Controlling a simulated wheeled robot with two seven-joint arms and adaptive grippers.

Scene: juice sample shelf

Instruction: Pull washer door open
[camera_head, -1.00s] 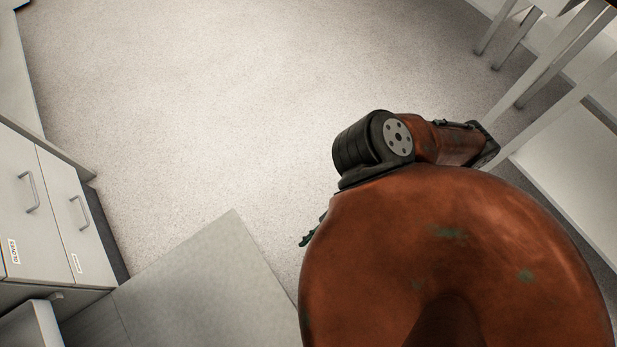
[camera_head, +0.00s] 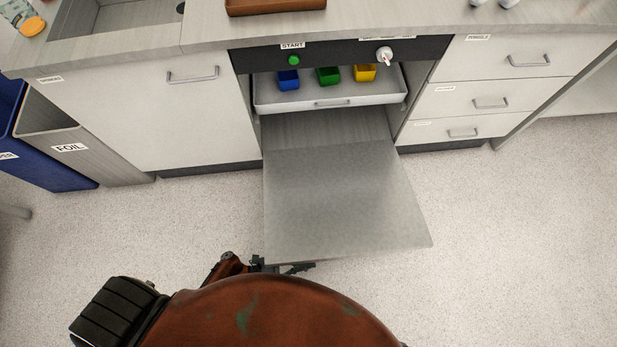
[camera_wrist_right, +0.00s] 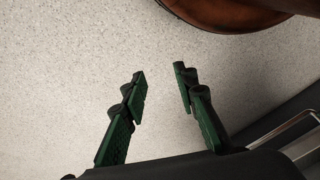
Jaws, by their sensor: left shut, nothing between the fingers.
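The washer door (camera_head: 340,200) is a flat grey panel folded down open, lying out over the floor in front of the washer opening in the head view. Inside the opening is a pulled-out white rack (camera_head: 365,101) with blue, green and yellow bins. My left gripper (camera_head: 288,267) is at the door's near edge, at its left part. It is shut and holds nothing; its body is partly hidden behind my brown arm, and I cannot tell whether it touches the door. My right gripper (camera_wrist_right: 160,75) shows in the right wrist view, fingers apart and empty above the speckled floor.
The washer's dark panel has a green START button (camera_head: 293,60) and a white knob (camera_head: 384,54). A cabinet with a handle (camera_head: 193,76) is left, drawers (camera_head: 490,102) right. A grey FOIL bin (camera_head: 85,145) and blue bin (camera_head: 45,150) stand far left. Floor around the door is clear.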

